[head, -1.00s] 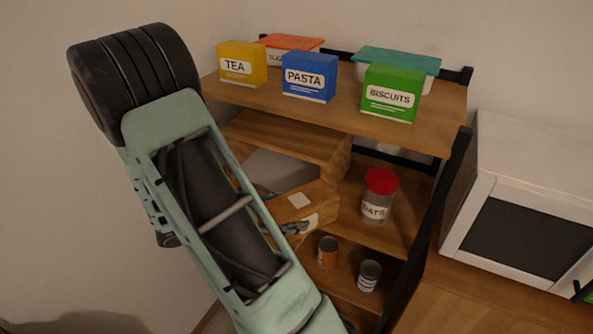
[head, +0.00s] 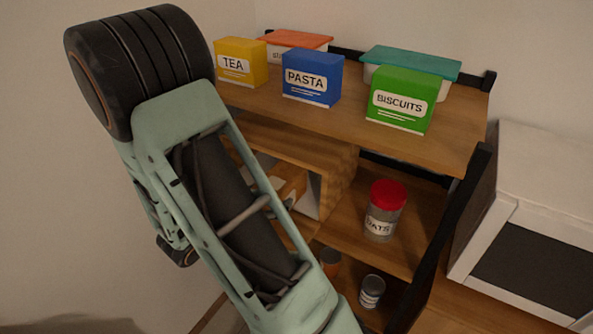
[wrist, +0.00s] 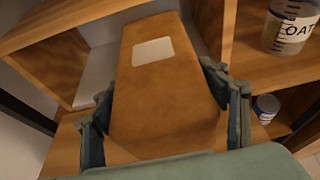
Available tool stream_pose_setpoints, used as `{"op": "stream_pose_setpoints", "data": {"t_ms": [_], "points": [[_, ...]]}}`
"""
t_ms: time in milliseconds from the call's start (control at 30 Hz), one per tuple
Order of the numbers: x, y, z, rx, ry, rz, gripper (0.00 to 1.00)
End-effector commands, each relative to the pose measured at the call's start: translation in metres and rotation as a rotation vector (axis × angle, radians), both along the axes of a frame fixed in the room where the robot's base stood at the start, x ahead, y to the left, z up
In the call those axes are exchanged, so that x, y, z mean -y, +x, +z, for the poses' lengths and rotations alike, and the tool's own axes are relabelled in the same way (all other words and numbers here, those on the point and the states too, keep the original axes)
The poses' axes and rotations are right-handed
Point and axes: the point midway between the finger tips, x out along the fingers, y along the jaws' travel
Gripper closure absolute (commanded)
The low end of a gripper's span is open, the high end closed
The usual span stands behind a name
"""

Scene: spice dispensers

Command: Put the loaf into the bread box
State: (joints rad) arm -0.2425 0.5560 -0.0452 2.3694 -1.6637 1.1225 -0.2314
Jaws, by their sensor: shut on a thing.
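The loaf (wrist: 165,100) is a brown block with a pale label on top. My gripper (wrist: 162,120) is shut on it, with a dark finger against each side near its closer end. The bread box (head: 343,170) is a wooden box with an open front and a grey inside, on the middle shelf. In the wrist view the box's left wall (wrist: 45,58) stands beside the loaf, and the loaf's far end is within the opening. In the head view, my arm hides most of the loaf (head: 292,184) and my fingers.
An oats jar (head: 384,210) with a red lid stands right of the box. Two cans, one grey (head: 372,291), stand on the shelf below. Tea (head: 240,63), pasta (head: 312,78) and biscuits (head: 400,99) boxes stand on the top shelf. A white appliance (head: 540,215) is at right.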

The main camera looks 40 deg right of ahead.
Motion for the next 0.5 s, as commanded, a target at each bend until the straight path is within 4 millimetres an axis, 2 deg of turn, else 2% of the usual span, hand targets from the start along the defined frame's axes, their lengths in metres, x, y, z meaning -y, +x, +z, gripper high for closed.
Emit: {"op": "stream_pose_setpoints", "data": {"t_ms": [500], "points": [[0.12,0.047,0.002,0.003,-0.003,-0.007,0.67]]}}
